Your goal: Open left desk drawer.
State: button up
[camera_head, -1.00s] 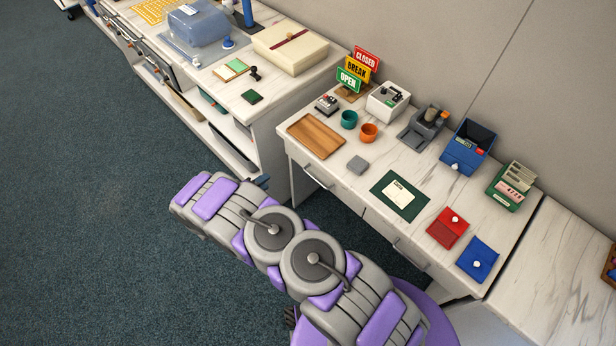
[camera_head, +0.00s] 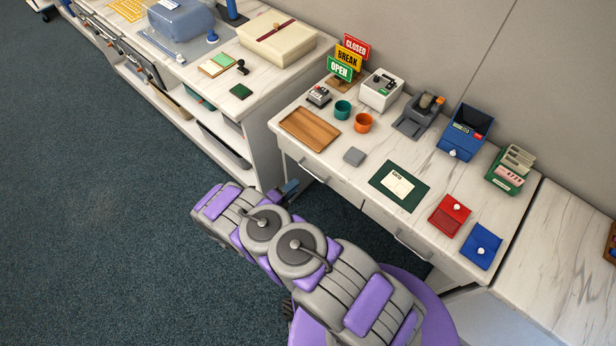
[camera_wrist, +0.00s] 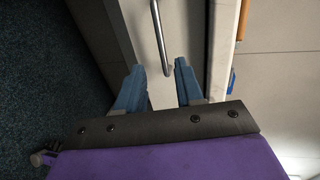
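The desk (camera_head: 345,178) has a left drawer (camera_head: 322,177) under its top, with a metal bar handle (camera_head: 306,168) on its front. In the wrist view the bar handle (camera_wrist: 160,38) runs down toward the gap between my fingers, and its lower end lies just past the fingertips. My gripper (camera_wrist: 158,68) is open, with blue fingers on either side of the handle's line and nothing between them. In the head view my gripper (camera_head: 291,187) shows only in part, beside the left drawer front; my arm hides the rest. The left drawer looks closed.
A right drawer handle (camera_head: 411,246) sits further along the desk front. A shelf unit (camera_head: 262,150) stands left of the desk. Open carpet lies at left.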

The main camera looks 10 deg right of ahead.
jog(key=b+x, duration=0.1)
jog(key=x, duration=0.8)
jog(key=shift+b, duration=0.3)
jog(key=shift+d, duration=0.1)
grip_shut()
